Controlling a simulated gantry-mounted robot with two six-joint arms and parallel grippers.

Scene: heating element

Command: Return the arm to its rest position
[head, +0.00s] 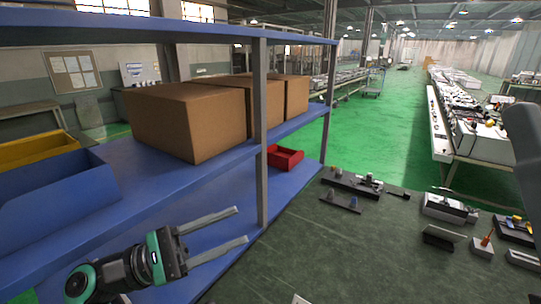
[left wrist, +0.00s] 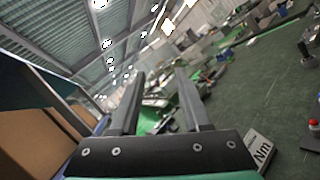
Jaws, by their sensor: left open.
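My left gripper (head: 241,224) is at the lower left of the head view, in front of the blue shelf unit. Its two long grey fingers are parallel, spread apart and empty, and point right toward the dark green worktable (head: 285,262). The left wrist view shows the same open fingers (left wrist: 160,76) with nothing between them. My right gripper does not show. A dark grey shape at the right edge of the head view may be part of my right arm.
The blue shelf (head: 225,148) carries cardboard boxes (head: 185,120) and a red bin (head: 286,157); its grey post (head: 261,140) stands close to my left fingers. Tools and fixtures (head: 448,207) lie on the table's far right. The table's near middle looks clear.

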